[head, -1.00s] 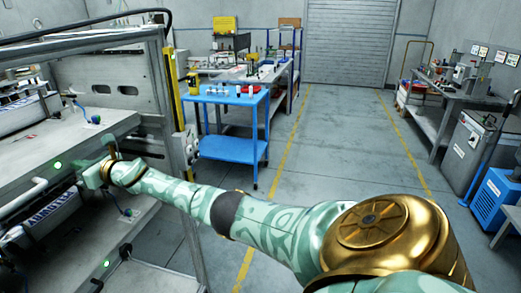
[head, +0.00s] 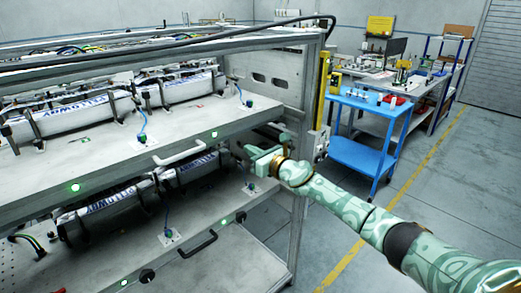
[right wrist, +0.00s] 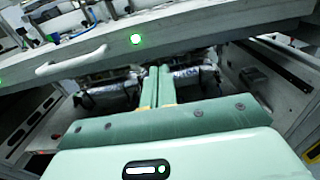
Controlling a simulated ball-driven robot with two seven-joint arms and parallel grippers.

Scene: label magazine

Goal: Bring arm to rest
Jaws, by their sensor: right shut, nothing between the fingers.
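My right arm comes in from the lower right in the head view. Its green right gripper (head: 262,158) is in front of the rack, close to the right end of the upper drawer's front. In the right wrist view the two fingers of the gripper (right wrist: 158,85) lie side by side, shut, with nothing between them. They point toward the gap below the upper drawer. My left gripper is not in view.
The metal rack (head: 300,100) has an upper drawer with a white handle (head: 180,152) and a lower drawer with a black handle (head: 198,245). Labelled rolls (head: 75,112) lie on them. A blue cart (head: 360,155) stands right of the rack. Floor (head: 440,190) at right is open.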

